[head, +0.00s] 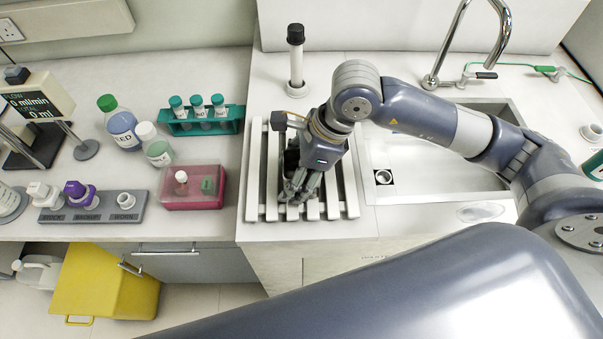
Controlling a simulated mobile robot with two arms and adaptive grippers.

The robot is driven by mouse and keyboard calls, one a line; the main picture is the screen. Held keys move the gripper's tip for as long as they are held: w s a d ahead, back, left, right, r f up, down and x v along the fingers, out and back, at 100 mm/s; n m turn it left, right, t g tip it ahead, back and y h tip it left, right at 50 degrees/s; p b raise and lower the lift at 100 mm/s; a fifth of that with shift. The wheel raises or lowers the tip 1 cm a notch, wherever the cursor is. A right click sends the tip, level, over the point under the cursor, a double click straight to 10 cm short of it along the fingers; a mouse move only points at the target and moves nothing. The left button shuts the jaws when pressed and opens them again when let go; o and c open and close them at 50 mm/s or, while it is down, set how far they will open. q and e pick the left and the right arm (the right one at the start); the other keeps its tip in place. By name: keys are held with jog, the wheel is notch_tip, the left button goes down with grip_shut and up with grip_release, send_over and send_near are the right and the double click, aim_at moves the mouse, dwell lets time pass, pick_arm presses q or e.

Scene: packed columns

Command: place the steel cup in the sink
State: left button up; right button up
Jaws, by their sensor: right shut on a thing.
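My right gripper (297,187) reaches down over the white slatted drying rack (254,180), left of the sink. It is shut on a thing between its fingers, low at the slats. The hand hides most of that thing; I take it for the steel cup, as no other cup shows. I cannot tell whether it touches the rack. The steel sink (430,172) is empty, with a drain at its left side. My left gripper is not in view.
A chrome faucet (462,50) stands behind the sink. A black-capped white cylinder (296,60) stands behind the rack. Left are a green tube rack (200,127), bottles, a red box (195,195) and a grey labelled holder (90,213). My right arm spans the sink's back.

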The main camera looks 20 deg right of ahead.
aim_at(293, 164)
jog(key=shift+r, duration=0.45)
notch_tip(293, 164, up, 3)
jog(key=shift+r+p, duration=0.1)
jog(key=shift+p, duration=0.7)
jog(key=s+a+r+p, duration=0.1)
jog(key=s+a+p, duration=0.3)
jog(key=s+a, duration=0.5)
jog(key=s, duration=0.4)
jog(key=shift+a+p, duration=0.3)
